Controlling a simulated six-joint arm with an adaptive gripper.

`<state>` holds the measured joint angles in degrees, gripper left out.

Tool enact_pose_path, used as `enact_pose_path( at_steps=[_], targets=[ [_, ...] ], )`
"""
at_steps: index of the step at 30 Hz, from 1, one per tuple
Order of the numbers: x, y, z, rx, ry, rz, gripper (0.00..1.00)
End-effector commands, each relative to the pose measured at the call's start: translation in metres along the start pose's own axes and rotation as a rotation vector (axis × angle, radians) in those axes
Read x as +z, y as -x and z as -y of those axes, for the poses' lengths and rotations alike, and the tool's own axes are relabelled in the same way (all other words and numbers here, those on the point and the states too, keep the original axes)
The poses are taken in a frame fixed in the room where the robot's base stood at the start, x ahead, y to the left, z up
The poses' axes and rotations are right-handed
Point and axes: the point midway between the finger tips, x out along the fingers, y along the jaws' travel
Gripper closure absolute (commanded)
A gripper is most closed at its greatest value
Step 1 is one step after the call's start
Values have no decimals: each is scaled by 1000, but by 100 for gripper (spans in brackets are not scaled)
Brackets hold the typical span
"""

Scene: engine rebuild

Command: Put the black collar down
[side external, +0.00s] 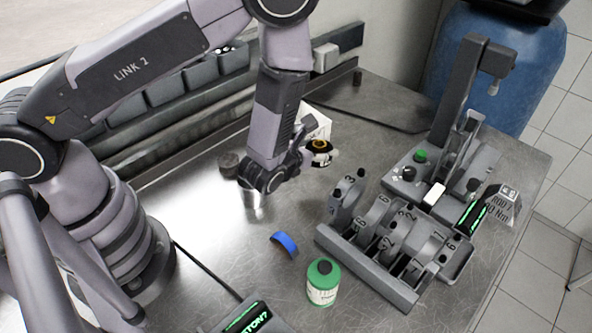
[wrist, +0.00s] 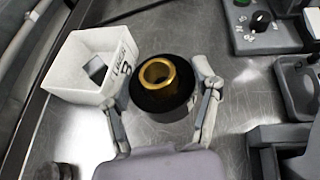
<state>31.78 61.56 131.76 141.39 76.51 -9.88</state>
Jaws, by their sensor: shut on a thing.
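The black collar (wrist: 147,103) has a brass-coloured ring in its centre. In the wrist view it sits between the two fingers of my gripper (wrist: 162,92), which is shut on its sides. In the side view my gripper (side external: 305,149) reaches right from the wrist and holds the collar (side external: 321,159) beside a white box. The finger tips and the collar's underside are partly hidden there, so I cannot tell whether it touches the bench.
The open white box (wrist: 72,82) stands left of the collar. A fixture with a green button (side external: 421,155) and a rack of numbered parts (side external: 365,268) are at right. A blue curved piece (side external: 284,244), green bottle (side external: 323,284) and dark puck (side external: 228,164) stand on the metal bench.

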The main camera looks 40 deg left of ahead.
Motion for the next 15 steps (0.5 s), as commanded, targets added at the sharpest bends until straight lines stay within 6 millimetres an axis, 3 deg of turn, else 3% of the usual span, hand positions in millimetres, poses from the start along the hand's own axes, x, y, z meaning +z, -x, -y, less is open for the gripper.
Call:
enact_pose_path(
  at_steps=[5,15],
  targets=[
    [-20,19,0,70,17,18,78],
    [-63,4,-2,87,21,24,78]
  ],
)
